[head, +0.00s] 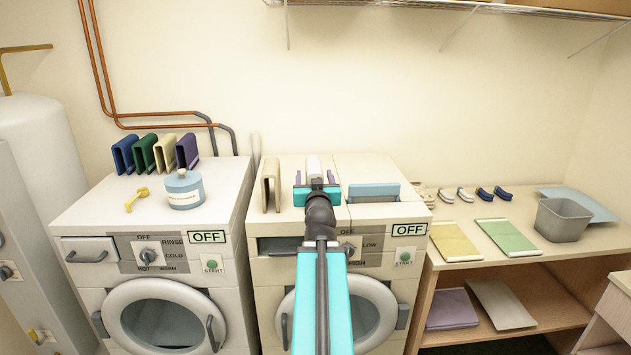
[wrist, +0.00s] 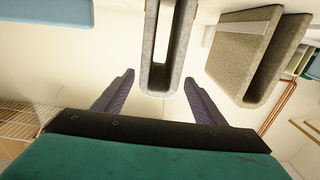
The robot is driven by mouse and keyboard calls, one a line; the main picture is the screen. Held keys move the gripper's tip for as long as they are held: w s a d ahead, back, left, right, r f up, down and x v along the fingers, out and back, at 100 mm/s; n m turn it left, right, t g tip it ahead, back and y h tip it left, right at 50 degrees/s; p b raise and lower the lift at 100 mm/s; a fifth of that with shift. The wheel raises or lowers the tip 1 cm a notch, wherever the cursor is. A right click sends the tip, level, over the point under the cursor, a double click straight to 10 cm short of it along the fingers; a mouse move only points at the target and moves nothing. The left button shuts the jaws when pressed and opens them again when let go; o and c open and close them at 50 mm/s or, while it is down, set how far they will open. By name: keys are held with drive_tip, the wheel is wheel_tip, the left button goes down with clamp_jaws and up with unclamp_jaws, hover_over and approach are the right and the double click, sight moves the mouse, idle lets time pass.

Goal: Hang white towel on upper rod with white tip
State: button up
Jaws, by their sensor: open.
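A white folded towel (head: 313,165) stands upright on top of the right-hand machine, mostly behind my gripper in the head view. In the wrist view the towel (wrist: 148,45) shows as a pale grey U-shaped fold with a gap inside. My gripper (head: 316,178) is open, its two dark purple fingers spread either side of the towel. In the wrist view the fingertips (wrist: 159,78) are level with the towel's rounded end, with clear space on both sides; nothing is held. I cannot make out an upper rod with a white tip.
A beige folded towel (head: 270,186) stands close left of my gripper; it also shows in the wrist view (wrist: 238,50). A pale blue piece (head: 373,191) lies to the right. A wire shelf (head: 400,4) runs overhead.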

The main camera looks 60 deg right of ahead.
drive_tip(key=shift+p+x, duration=0.75)
drive_tip(key=shift+x, duration=1.65)
drive_tip(key=c, duration=1.3)
drive_tip(key=shift+c, duration=0.2)
drive_tip(key=shift+r, duration=5)
